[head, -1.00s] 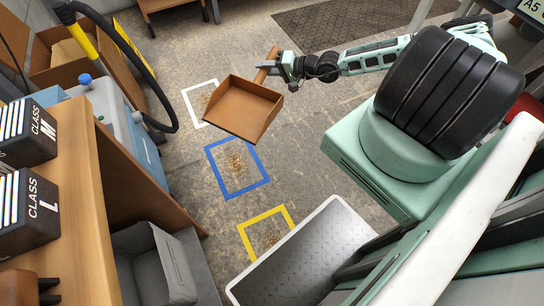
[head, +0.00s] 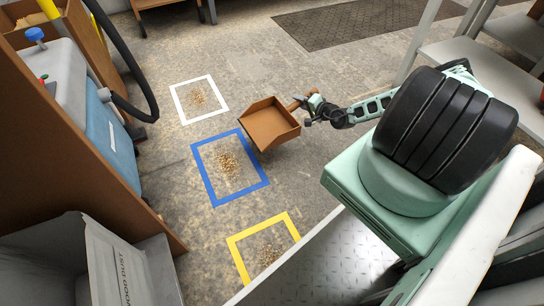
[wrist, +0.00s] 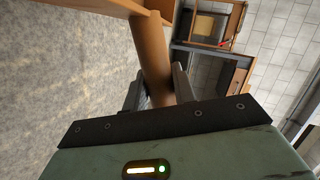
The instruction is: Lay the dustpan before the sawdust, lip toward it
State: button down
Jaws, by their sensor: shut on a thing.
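My gripper (head: 312,104) is shut on the handle of the brown dustpan (head: 268,124). In the wrist view the handle (wrist: 153,60) runs up between the two fingers (wrist: 158,88). In the head view the pan's open lip points left and down, over or close to the right side of the blue square (head: 230,168). I cannot tell whether the pan touches the floor. Sawdust (head: 228,163) lies in the blue square. More sawdust (head: 198,97) lies in the white square (head: 177,104), and another pile (head: 268,254) in the yellow square (head: 240,262).
A blue-grey machine (head: 108,140) with a black hose (head: 128,70) stands at the left. A grey wood dust bin (head: 110,262) is at the lower left. A dark mat (head: 350,25) lies at the back. Floor between pan and mat is clear.

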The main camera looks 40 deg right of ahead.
jog(key=shift+m+h, duration=0.3)
jog(key=shift+h, duration=0.1)
jog(key=f+b, duration=0.3)
jog(key=f, duration=0.1)
jog(key=d+f+b, duration=0.1)
jog(key=f+b, duration=0.2)
jog(key=f, duration=0.2)
jog(key=d+f+b, duration=0.1)
jog(key=f+b, duration=0.3)
jog(key=f, duration=0.1)
jog(key=shift+s, duration=0.25)
jog(key=shift+r, duration=0.2)
jog(key=shift+f, duration=0.1)
jog(key=c, duration=1.1)
grip_release()
jog(key=shift+c, duration=0.2)
jog(key=shift+f, duration=0.1)
